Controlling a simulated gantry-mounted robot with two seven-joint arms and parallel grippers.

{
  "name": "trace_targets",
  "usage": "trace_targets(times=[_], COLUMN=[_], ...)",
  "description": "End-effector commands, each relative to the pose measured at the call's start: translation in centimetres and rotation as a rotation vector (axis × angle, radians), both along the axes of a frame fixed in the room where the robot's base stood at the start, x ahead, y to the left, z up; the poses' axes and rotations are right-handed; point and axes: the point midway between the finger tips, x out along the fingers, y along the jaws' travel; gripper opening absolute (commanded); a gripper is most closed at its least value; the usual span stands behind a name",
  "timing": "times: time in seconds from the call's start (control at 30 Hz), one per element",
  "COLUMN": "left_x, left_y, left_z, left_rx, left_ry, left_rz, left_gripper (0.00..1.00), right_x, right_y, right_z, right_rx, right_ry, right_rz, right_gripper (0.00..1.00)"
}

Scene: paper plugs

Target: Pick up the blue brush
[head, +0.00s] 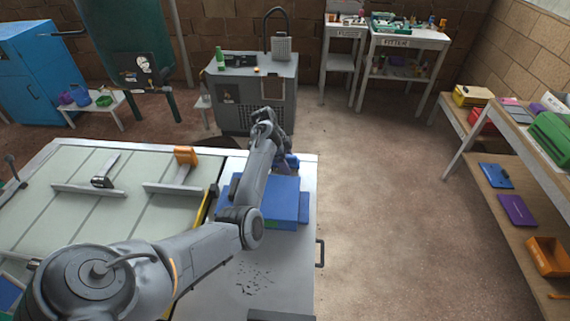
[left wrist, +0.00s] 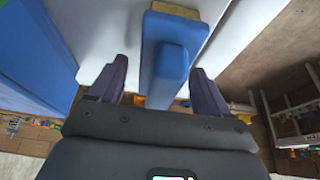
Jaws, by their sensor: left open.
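The blue brush (left wrist: 163,65) shows in the left wrist view, with its blue handle pointing toward my left gripper (left wrist: 158,82) and a tan end (left wrist: 176,9) at the top edge. The gripper's two dark fingers are open, one on each side of the handle, with gaps visible. In the head view my left arm reaches forward over the light table, and its gripper is partly hidden behind the wrist. A small blue part just beyond the blue box may be the brush; I cannot tell. My right gripper is not in view.
A large blue box (head: 288,199) stands on the table (head: 268,260) under my left forearm. Orange and metal fixtures (head: 186,156) stand on the left panel. A grey sink cabinet (head: 252,92) is behind. Open floor lies right, before wooden shelves (head: 505,205).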

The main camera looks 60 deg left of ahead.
Motion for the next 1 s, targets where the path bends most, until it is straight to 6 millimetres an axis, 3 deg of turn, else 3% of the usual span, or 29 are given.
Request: trace_targets(times=[0.23,0.6,1.0], left_x=[0.03,0.03,0.05], left_y=[-0.03,-0.01,0.04], left_z=[-0.08,-0.06,0.42], left_rx=[0.0,0.001,0.003], left_ry=[0.0,-0.001,-0.002], left_rz=[0.0,0.0,0.0], left_gripper=[0.76,0.2,0.2], right_x=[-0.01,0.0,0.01], right_y=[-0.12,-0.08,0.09], right_z=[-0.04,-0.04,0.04], right_rx=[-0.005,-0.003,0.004], right_ry=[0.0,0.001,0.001], right_rz=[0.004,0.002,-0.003], right_gripper=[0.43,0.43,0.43])
